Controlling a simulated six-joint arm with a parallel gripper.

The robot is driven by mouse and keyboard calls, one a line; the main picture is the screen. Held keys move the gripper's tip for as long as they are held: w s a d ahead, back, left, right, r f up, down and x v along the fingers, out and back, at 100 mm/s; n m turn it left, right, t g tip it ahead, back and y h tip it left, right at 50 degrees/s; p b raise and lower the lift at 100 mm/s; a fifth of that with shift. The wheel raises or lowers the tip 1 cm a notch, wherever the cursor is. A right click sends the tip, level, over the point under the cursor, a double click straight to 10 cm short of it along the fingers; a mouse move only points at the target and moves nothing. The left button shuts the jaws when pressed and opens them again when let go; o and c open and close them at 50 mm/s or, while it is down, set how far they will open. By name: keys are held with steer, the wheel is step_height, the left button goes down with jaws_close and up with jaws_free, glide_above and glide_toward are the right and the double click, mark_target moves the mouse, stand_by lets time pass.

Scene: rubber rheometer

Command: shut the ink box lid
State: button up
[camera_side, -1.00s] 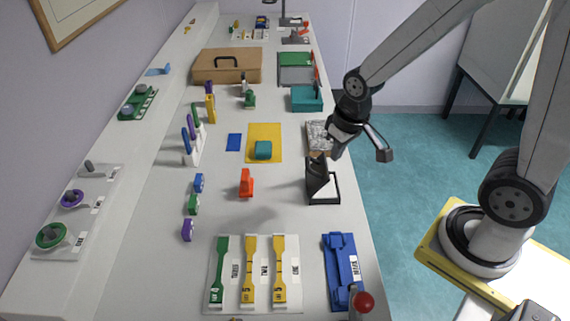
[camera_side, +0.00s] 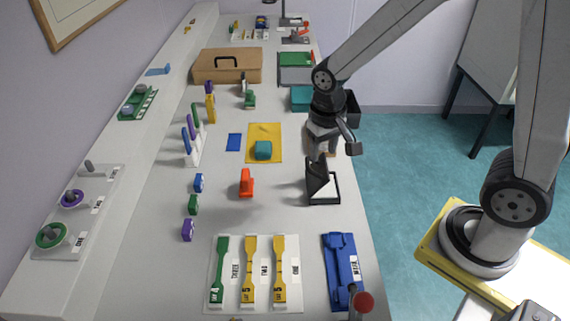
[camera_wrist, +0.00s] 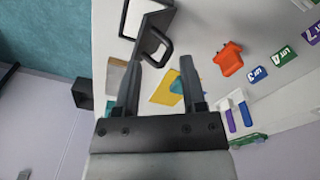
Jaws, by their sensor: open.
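A black box (camera_side: 323,199) with a pale inside stands near the right edge of the bench; I take it for the ink box. Its dark lid (camera_side: 317,177) stands raised and tilted. In the wrist view the box (camera_wrist: 146,18) is at the top, and a black loop handle (camera_wrist: 158,50) sticks out towards my fingers. My gripper (camera_side: 320,158) is above and behind the box in the side view, open and empty. In the wrist view its fingers (camera_wrist: 162,65) are apart, with the loop handle just beyond them. I cannot tell the exact gap.
An orange-red part (camera_side: 246,183) stands left of the box. A yellow mat (camera_side: 272,133) bears a teal block (camera_side: 263,150). A teal box (camera_side: 301,98) and a dark container (camera_side: 352,108) stand behind my gripper. A blue holder (camera_side: 341,270) lies in front. Bench between these is clear.

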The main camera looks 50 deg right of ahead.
mark_target(307, 162)
steer(key=w+m+g+h, duration=0.2)
steer(key=w+m+g, duration=0.1)
steer(key=w+m, duration=0.3)
steer(key=shift+w+a+r, duration=0.25)
steer(key=shift+w+a, duration=0.2)
steer(key=shift+w, duration=0.5)
steer(key=shift+x, duration=3.9)
steer(key=shift+s+d, duration=0.15)
jaws_close()
steer(key=shift+r, duration=0.1)
